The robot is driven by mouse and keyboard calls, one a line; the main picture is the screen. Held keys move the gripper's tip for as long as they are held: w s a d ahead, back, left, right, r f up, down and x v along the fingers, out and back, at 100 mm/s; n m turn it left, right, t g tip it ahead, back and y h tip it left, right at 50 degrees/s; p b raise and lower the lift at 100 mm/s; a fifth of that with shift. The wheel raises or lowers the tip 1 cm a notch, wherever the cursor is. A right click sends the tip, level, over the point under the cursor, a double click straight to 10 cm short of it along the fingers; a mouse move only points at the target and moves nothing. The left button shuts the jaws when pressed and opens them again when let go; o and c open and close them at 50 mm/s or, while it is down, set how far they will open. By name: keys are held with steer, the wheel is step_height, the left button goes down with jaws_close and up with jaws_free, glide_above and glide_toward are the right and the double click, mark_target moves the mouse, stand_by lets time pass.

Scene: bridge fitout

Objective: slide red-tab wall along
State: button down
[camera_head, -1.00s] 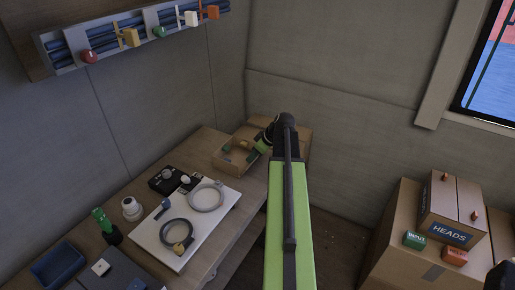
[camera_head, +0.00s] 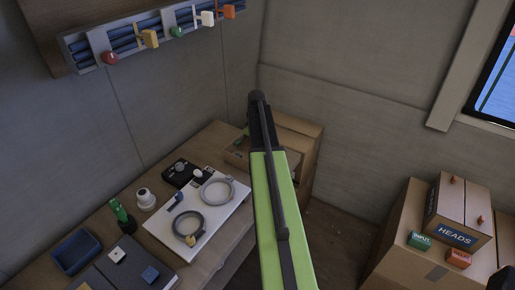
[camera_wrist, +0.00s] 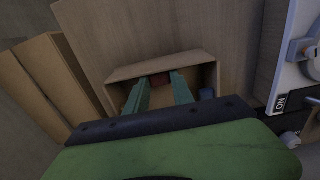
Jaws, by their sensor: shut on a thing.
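A wooden open box (camera_head: 238,158) stands at the far end of the bench, partly hidden behind my arm. In the wrist view I look into a wooden compartment (camera_wrist: 150,69). A dark red piece (camera_wrist: 161,80), which looks like the red tab, shows between the green fingers of my gripper (camera_wrist: 160,86). The fingers reach inside the compartment and are shut on the red-tab wall; the wall itself is mostly hidden. A small blue piece (camera_wrist: 206,93) sits to the right of the fingers. In the head view my fingertips are mostly hidden behind the arm.
A white board (camera_head: 218,222) with grey rings (camera_head: 217,191) lies on the bench near the box. A black switch box (camera_head: 182,174), a white knob (camera_head: 145,199) and a blue tray (camera_head: 77,250) stand left. A rail (camera_head: 130,35) hangs above. Cartons (camera_head: 410,235) stand right.

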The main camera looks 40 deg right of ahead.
stand_by(0.3)
steer(key=c, duration=1.1)
jaws_free()
step_height(320, 180, up, 17)
steer(key=p, duration=1.7)
steer(key=shift+r, duration=0.2)
